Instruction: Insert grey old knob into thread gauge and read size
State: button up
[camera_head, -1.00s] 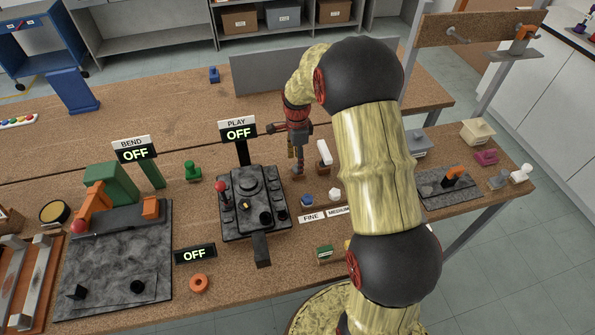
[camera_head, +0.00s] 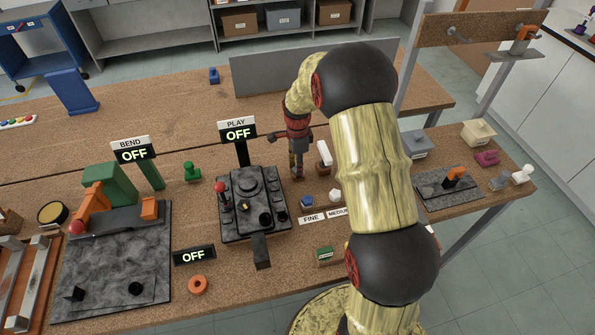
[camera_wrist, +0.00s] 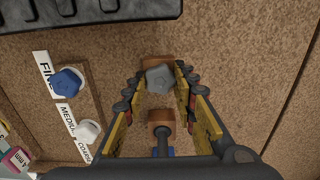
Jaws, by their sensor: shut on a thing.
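My gripper (camera_wrist: 160,78) points down at the tabletop in the wrist view, its fingers closed on a small grey knob (camera_wrist: 160,80). In the head view my gripper (camera_head: 297,176) is low over the table, right of the dark control box. A brown block (camera_wrist: 157,61) lies just beyond the grey knob, and another brown block (camera_wrist: 160,118) with a dark round part lies nearer the wrist camera. I cannot tell which part is the thread gauge, nor whether the knob touches either block. The knob is hidden in the head view.
A blue knob (camera_wrist: 67,81) and a white knob (camera_wrist: 88,131) stand left of the gripper beside FINE, MEDIUM and COARSE labels. The control box (camera_head: 252,200) with a PLAY sign reading OFF (camera_head: 238,134) stands close on the left. A white upright piece (camera_head: 324,153) is close on the right.

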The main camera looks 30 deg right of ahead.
jog(key=c, duration=0.3)
jog(key=shift+r, duration=0.1)
jog(key=shift+c, duration=0.3)
jog(key=shift+r, duration=0.4)
notch_tip(320, 180, up, 2)
jog(key=shift+r+p, duration=0.25)
jog(key=shift+p, duration=0.35)
jog(key=s+d+r+p, duration=0.2)
jog(key=s+d+r, duration=0.6)
jog(key=s, duration=0.3)
jog(key=shift+d+r, duration=0.3)
jog(key=shift+r, duration=0.5)
